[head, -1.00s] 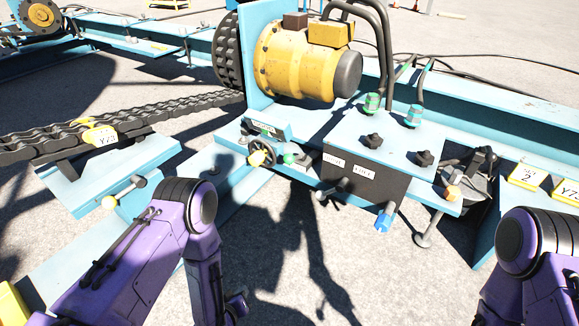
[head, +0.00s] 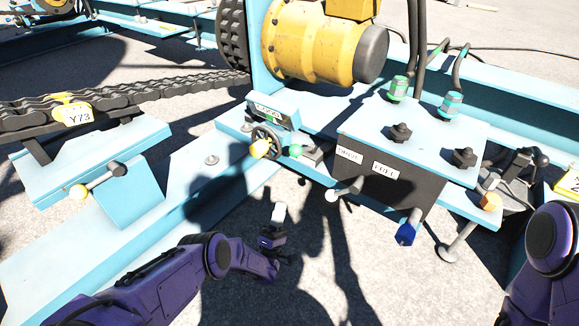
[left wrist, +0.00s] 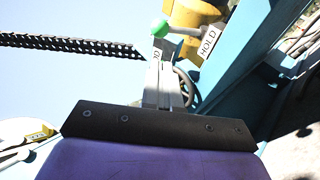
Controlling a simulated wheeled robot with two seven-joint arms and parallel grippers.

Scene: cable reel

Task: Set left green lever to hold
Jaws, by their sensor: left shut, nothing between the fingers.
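The green lever shows in the left wrist view as a green ball (left wrist: 160,28) on a short grey rod running right. A white HOLD label (left wrist: 208,42) is beside it at right; another label (left wrist: 156,54) is partly covered by my fingers. In the head view its green knob (head: 295,151) is just right of a small handwheel (head: 267,140) with a yellow knob. My left gripper (head: 279,211) is shut and empty, below and in front of the lever, apart from it in the head view. Its grey fingers (left wrist: 163,75) point toward the lever. My right gripper is not in view.
A dark box (head: 384,165) with two labels, protruding handles and a blue-tipped lever (head: 408,230) stands right of the green lever. A yellow motor (head: 318,45) sits behind. A chain (head: 120,98) runs at left. Open ground lies around my left gripper.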

